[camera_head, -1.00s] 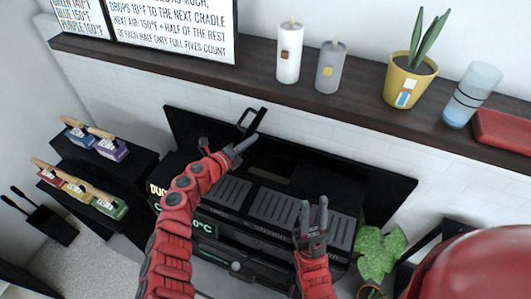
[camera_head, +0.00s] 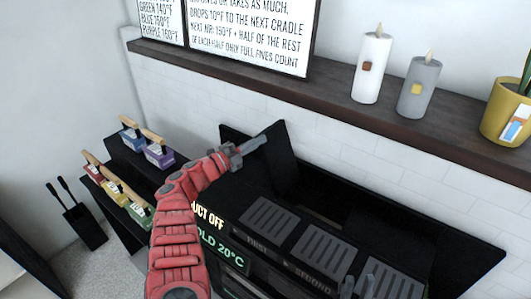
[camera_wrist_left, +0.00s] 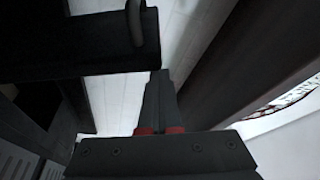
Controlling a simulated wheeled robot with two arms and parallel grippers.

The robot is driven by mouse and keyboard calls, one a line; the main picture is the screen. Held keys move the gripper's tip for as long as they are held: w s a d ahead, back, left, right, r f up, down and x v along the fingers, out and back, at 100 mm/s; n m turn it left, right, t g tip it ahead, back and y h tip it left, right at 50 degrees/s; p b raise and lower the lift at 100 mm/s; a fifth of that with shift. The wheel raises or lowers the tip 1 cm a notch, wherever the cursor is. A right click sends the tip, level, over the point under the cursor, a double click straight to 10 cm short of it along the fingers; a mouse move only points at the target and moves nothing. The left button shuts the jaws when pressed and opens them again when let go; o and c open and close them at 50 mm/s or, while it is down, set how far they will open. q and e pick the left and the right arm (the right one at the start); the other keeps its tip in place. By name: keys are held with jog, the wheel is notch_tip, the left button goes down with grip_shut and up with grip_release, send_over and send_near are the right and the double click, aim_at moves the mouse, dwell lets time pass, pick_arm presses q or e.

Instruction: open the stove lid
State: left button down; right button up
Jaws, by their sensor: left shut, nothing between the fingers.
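The black stove (camera_head: 320,250) stands below the shelf, with grey slatted grates on top and a lit display on its front. A black panel, seemingly the lid (camera_head: 274,172), stands tilted up at the stove's back left, beside my left gripper (camera_head: 262,141). The left fingers are shut and empty; whether they touch the panel I cannot tell. In the left wrist view the shut fingertips (camera_wrist_left: 158,78) point past a dark bar (camera_wrist_left: 90,48) with a grey handle (camera_wrist_left: 137,22).
A dark shelf (camera_head: 320,97) above holds a white candle (camera_head: 371,70), a grey candle (camera_head: 417,88) and a yellow pot (camera_head: 505,115). Black stepped stands with several coloured blocks (camera_head: 140,212) are left of the stove. A white brick wall is behind.

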pick_arm(q)
jog(key=shift+w+a+f+n+b, duration=0.25)
jog(key=shift+a+n+b, duration=0.05)
jog(key=shift+a, duration=0.15)
dwell(0.3)
